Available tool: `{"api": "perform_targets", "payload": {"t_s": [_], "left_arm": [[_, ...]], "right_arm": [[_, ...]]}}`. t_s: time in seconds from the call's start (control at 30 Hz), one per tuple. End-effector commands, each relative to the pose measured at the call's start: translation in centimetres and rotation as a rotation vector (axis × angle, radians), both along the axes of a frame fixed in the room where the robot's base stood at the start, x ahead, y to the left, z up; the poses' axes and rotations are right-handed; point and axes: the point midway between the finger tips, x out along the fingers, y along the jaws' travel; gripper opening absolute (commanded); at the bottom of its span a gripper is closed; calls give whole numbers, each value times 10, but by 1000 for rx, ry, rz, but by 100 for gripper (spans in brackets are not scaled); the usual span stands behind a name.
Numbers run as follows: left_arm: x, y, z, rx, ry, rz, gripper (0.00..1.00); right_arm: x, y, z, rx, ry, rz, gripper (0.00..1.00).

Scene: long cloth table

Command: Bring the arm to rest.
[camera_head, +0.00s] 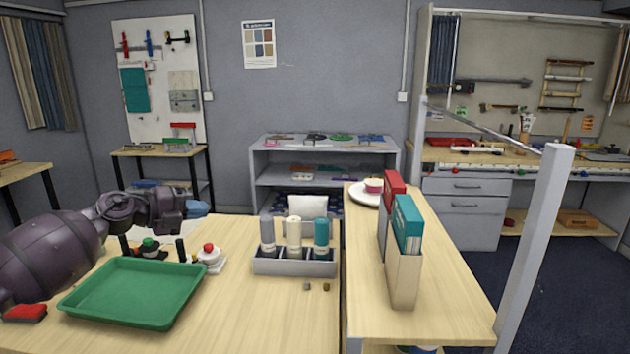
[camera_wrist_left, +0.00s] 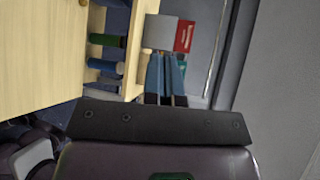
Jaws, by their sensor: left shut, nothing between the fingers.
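My dark purple left arm comes in from the left edge of the head view, above the left part of the wooden table (camera_head: 240,320). My left gripper (camera_head: 198,208) is at the arm's far end, with blue-grey fingers pointing right. It is shut and empty, behind the green tray and near the far-left part of the table. The closed fingers also show in the left wrist view (camera_wrist_left: 166,62). My right arm and gripper are not in view.
An empty green tray (camera_head: 135,291) lies below the arm. A white piece with a red knob (camera_head: 209,256) stands near the gripper. A grey caddy (camera_head: 295,266) holds bottles. Boxed folders (camera_head: 403,272) stand on the right table. The table front is mostly clear.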

Motion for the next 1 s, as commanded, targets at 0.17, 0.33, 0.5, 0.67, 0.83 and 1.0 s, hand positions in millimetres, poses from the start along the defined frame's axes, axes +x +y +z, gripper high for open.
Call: {"api": "perform_targets", "payload": {"t_s": [0.17,0.33,0.5,0.67,0.83,1.0], "left_arm": [[-22,-44,-27,-349,-49,94,0],[-49,-52,-75,-630,34,278,0],[-82,-47,-139,-833,195,473,0],[-122,-38,-204,-976,378,648,0],[-174,-29,-272,-1106,574,813,0],[-232,-19,-331,-1230,745,957,0]], "right_arm": [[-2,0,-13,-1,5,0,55],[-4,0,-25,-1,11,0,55],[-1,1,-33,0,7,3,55],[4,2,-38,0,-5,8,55],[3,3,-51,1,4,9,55],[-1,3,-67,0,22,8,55]]}}
